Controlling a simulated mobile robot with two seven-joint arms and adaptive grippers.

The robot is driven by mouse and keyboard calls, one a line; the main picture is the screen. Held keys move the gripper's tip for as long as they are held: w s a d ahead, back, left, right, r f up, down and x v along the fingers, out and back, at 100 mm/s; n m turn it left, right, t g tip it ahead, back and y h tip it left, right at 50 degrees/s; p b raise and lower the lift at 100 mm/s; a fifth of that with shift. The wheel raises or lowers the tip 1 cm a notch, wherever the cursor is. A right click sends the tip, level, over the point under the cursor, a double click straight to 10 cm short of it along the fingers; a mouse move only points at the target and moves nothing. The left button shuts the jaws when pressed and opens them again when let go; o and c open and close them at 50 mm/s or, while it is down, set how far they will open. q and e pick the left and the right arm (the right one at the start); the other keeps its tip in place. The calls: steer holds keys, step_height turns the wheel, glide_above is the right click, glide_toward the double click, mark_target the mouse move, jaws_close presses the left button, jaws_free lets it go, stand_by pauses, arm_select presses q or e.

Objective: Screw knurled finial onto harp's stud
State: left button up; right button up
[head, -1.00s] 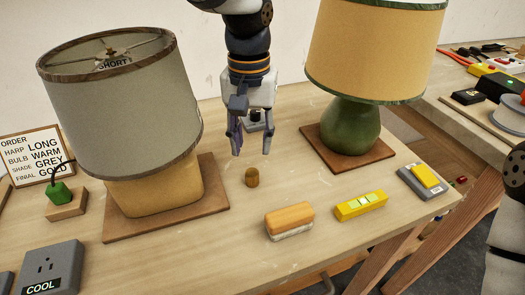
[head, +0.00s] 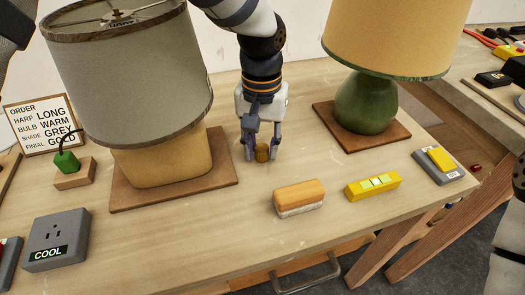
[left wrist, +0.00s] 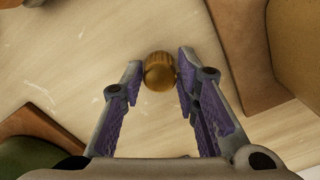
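The knurled finial (head: 262,153), a small gold-brown cylinder, stands on the table between the two lamps. My left gripper (head: 262,154) points down over it, with one finger on each side. In the left wrist view the finial (left wrist: 159,72) sits between the fingertips, very close to both, with thin gaps; the gripper looks open. The grey-shaded lamp (head: 135,85) stands on a wooden base at the left. Its shade's top fitting (head: 116,18) shows at the upper edge; the stud is too small to make out. My right gripper is out of view.
A green lamp with a yellow shade (head: 395,35) stands at the right.

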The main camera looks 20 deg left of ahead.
mark_target(262, 147)
arm_select(q)
jaws_close()
steer(key=shift+r+p, duration=0.7)
steer(key=shift+r, duration=1.9)
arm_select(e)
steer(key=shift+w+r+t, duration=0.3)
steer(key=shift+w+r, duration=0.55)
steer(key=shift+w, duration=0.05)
arm_select(q)
steer(key=shift+f, duration=0.1)
